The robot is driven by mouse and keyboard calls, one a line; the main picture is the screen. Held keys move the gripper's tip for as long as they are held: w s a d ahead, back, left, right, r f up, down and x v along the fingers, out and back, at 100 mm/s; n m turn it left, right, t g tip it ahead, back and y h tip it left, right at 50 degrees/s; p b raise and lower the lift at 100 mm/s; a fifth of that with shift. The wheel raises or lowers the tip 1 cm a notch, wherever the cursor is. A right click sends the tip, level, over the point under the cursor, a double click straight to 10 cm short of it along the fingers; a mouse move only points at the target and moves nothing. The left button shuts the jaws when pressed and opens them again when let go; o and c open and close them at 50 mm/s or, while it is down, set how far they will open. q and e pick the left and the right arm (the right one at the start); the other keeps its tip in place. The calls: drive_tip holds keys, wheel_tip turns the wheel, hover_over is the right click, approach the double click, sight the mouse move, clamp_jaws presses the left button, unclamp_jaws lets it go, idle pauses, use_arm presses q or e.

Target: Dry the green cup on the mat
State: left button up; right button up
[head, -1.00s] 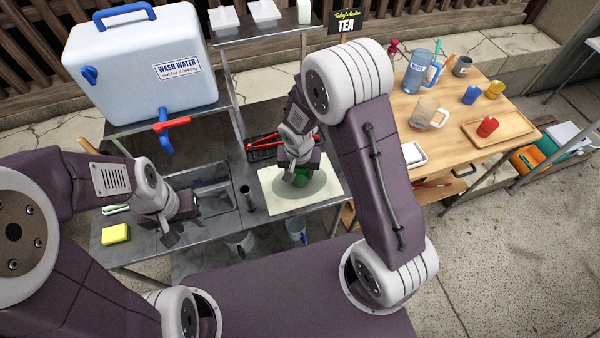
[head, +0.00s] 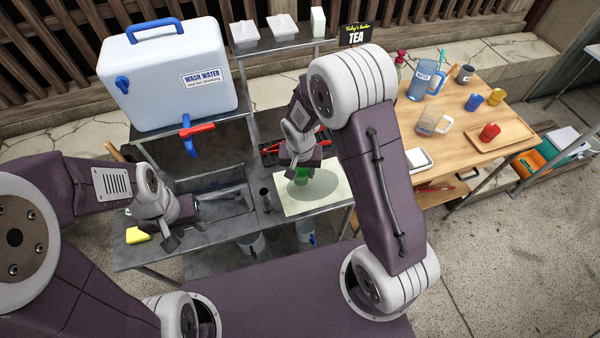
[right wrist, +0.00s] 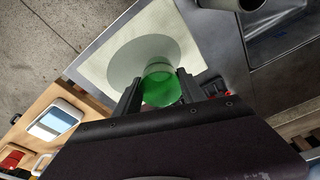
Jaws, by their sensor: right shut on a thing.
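The green cup (head: 302,176) is between the fingers of my right gripper (head: 300,168), which is shut on it. In the right wrist view the cup (right wrist: 160,86) sits between both dark fingers. It is over the left part of the cream mat (head: 335,200). A grey oval patch (head: 320,186) shows on the mat beside and under the cup. I cannot tell whether the cup touches the mat. My left gripper (head: 182,234) looks open and empty, above the metal counter near the sink.
A yellow sponge (head: 137,236) lies at the counter's left. The wash water tank (head: 170,85) stands behind the sink (head: 215,205). A dark rack with red parts (head: 270,152) is behind the mat. The wooden table (head: 455,115) at right holds a pitcher (head: 421,82) and several cups.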

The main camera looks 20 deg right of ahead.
wheel_tip(320, 180, up, 3)
drive_tip(key=shift+a+f+p, duration=0.1)
drive_tip(key=shift+a+p, duration=0.05)
drive_tip(key=shift+p, duration=0.85)
drive_tip(key=shift+r, duration=0.3)
